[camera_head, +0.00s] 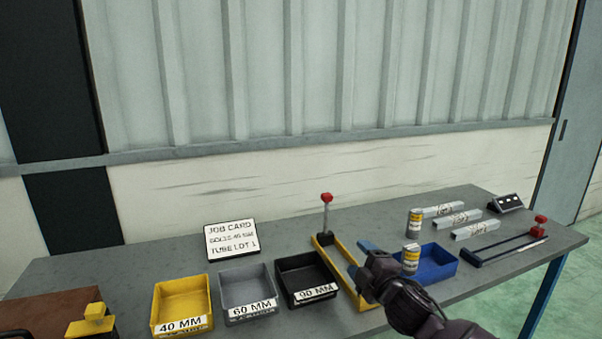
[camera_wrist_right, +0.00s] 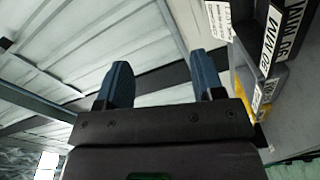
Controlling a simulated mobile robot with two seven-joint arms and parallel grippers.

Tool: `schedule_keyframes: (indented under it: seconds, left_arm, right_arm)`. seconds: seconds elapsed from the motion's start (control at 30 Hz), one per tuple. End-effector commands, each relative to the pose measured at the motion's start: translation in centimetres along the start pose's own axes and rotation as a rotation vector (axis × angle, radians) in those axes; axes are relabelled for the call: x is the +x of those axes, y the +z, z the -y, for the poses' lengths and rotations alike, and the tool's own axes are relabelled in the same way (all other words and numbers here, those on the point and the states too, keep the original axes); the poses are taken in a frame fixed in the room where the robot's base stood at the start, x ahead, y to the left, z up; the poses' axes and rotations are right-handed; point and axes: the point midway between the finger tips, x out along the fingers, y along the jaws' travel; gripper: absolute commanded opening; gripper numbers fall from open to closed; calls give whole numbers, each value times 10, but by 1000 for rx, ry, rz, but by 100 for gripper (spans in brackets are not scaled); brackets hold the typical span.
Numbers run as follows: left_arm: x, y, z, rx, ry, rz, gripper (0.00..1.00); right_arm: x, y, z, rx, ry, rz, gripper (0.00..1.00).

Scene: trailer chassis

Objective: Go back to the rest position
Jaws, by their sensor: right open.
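My right gripper (camera_head: 362,263) is above the bench in the head view, over the yellow-framed tool and left of the blue tray. In the right wrist view its two blue fingers (camera_wrist_right: 163,85) stand apart with nothing between them, so it is open and empty. My left gripper does not show clearly in either view.
A grey bench (camera_head: 145,255) carries a yellow bin (camera_head: 180,293), a grey bin (camera_head: 245,285), a black bin (camera_head: 303,270) and a job card (camera_head: 231,240). The yellow-framed tool (camera_head: 327,240), blue tray (camera_head: 436,270), cans (camera_head: 415,222) and tubes (camera_head: 457,220) are nearby.

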Motion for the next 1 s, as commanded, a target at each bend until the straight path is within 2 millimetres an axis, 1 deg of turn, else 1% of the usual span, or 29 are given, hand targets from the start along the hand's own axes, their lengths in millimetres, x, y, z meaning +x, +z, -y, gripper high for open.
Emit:
schedule_keyframes:
  seconds: [0.03,0.1,0.17,0.2,0.37,0.47,0.5,0.57,0.6,0.67,0.7,0.77,0.8,0.87,0.9,1.0]
  left_arm:
    - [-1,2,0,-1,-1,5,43]
    - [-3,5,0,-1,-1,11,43]
    - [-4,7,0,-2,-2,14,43]
    - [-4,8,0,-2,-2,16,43]
    - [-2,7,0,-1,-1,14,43]
    - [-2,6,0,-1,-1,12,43]
    - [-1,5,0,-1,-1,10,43]
    - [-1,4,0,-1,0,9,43]
    - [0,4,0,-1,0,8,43]
    - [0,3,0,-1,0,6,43]
    - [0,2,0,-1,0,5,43]
    - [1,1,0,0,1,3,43]
    - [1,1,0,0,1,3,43]
    - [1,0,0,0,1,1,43]
    - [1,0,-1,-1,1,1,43]
    - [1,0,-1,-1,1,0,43]
  right_arm:
    - [-15,2,15,124,-13,14,62]
    - [-34,5,31,290,-25,36,62]
    - [-51,9,45,417,-33,60,62]
    - [-63,12,54,497,-37,77,62]
    - [-112,25,89,770,-44,158,62]
    - [-145,34,110,906,-42,217,62]
    - [-159,38,118,950,-40,244,62]
    - [-180,43,131,1011,-37,283,62]
    - [-195,47,139,1044,-34,313,62]
    - [-217,52,152,1084,-32,356,62]
    - [-232,56,160,1109,-30,388,62]
    - [-256,60,173,1141,-28,436,62]
    - [-273,63,182,1160,-27,470,62]
    - [-297,67,195,1184,-28,522,62]
    - [-314,69,204,1196,-30,558,62]
    - [-351,71,227,1221,-42,639,62]
